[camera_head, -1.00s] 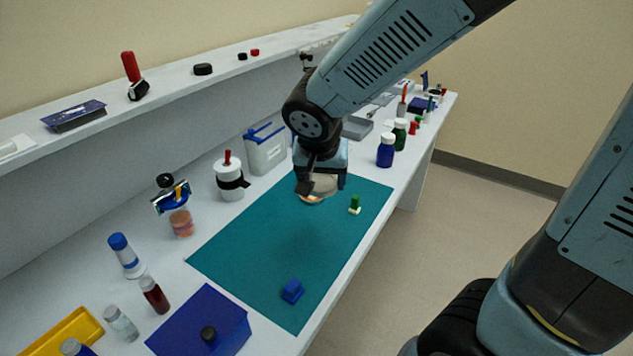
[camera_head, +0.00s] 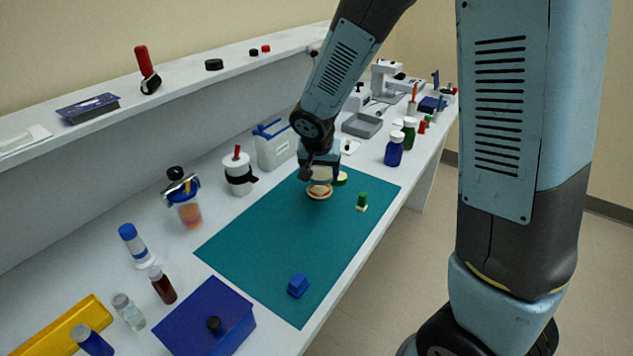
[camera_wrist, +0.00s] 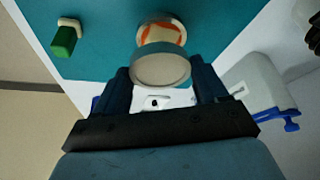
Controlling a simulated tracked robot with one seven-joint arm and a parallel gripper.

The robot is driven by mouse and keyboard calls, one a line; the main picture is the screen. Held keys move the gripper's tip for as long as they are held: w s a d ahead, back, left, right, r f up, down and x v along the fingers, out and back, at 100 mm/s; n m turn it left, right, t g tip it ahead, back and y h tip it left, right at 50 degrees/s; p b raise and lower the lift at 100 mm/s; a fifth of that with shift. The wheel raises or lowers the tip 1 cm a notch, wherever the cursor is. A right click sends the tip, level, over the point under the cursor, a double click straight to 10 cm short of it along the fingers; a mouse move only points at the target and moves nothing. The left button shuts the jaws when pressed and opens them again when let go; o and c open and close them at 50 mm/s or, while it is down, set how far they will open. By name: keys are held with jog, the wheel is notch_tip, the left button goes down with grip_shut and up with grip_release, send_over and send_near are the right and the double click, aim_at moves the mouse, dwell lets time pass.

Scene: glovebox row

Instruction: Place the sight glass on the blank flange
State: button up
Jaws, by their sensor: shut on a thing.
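The sight glass, a round pale disc with a grey rim, is between my gripper's dark fingers in the wrist view (camera_wrist: 160,71). My gripper (camera_head: 319,178) is shut on it, low over the teal mat's far part in the head view. Just under it is a cream and orange round piece (camera_head: 319,194), which I take for the blank flange. It also shows in the wrist view (camera_wrist: 158,34), partly covered by the sight glass. I cannot tell whether the two touch.
A green-topped piece (camera_head: 361,201) stands close by on the teal mat (camera_head: 255,245). A pale yellow piece (camera_head: 342,179) is just behind my gripper. A white jar (camera_head: 239,176) and a jug (camera_head: 275,148) stand left. The near mat is mostly clear, except a blue block (camera_head: 298,286).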

aim_at(319, 171)
jog(key=shift+w+f, duration=0.95)
jog(key=shift+f, duration=1.6)
jog(key=shift+s+f, duration=0.1)
jog(key=shift+f, duration=0.1)
